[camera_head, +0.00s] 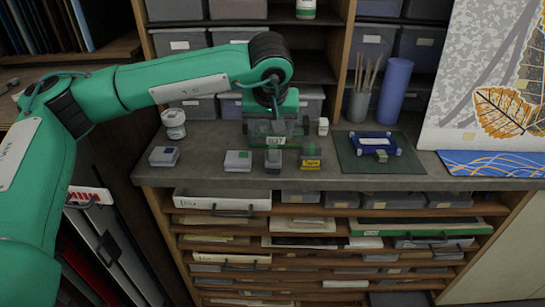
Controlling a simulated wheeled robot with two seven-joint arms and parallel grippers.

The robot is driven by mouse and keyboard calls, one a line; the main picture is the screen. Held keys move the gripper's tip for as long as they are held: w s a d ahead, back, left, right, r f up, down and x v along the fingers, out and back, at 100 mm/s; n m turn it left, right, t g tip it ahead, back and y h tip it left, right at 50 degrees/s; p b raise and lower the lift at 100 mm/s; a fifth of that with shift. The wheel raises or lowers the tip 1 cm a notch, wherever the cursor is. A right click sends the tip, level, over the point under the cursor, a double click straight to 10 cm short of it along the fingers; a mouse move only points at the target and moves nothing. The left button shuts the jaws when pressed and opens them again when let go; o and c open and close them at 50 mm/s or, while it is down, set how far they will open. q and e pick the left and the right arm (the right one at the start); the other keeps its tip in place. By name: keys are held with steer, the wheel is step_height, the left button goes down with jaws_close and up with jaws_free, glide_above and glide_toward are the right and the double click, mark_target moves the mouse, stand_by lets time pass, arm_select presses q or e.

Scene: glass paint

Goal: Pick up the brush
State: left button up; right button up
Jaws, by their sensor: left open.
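Several thin wooden-handled brushes (366,75) stand upright in a grey cup (358,105) at the back of the grey counter, right of centre. I cannot make out a separate brush lying on the counter. My left arm reaches in from the left, and my left gripper (277,130) points down over the middle of the counter. It is open, with its fingertips small and partly lost against the things behind. It is left of the cup and apart from it. My right gripper is out of view.
Small grey blocks (237,161) and a yellow-labelled block (311,160) line the counter's front. A white jar (174,124) stands at left. A blue frame (374,143) lies on a dark green mat (353,163). A blue roll (393,90) stands beside the cup. Shelves rise behind.

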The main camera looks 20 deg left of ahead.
mark_target(273, 149)
arm_select(q)
steer(key=p+x, duration=0.1)
steer(key=x, duration=0.5)
steer(key=shift+f, duration=0.15)
steer(key=shift+w+f, duration=0.1)
steer(key=shift+f, duration=0.2)
steer(key=p+x, duration=0.2)
steer(key=x, duration=0.1)
steer(key=shift+d+f, duration=0.25)
steer(key=shift+f, duration=0.05)
steer(key=shift+w+a+f, duration=0.1)
steer(key=shift+w+f, duration=0.15)
steer(key=shift+f, duration=0.25)
steer(key=c, duration=1.1)
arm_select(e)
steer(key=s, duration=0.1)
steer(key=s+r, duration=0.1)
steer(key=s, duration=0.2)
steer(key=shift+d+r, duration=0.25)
arm_select(q)
steer(key=shift+r, duration=0.1)
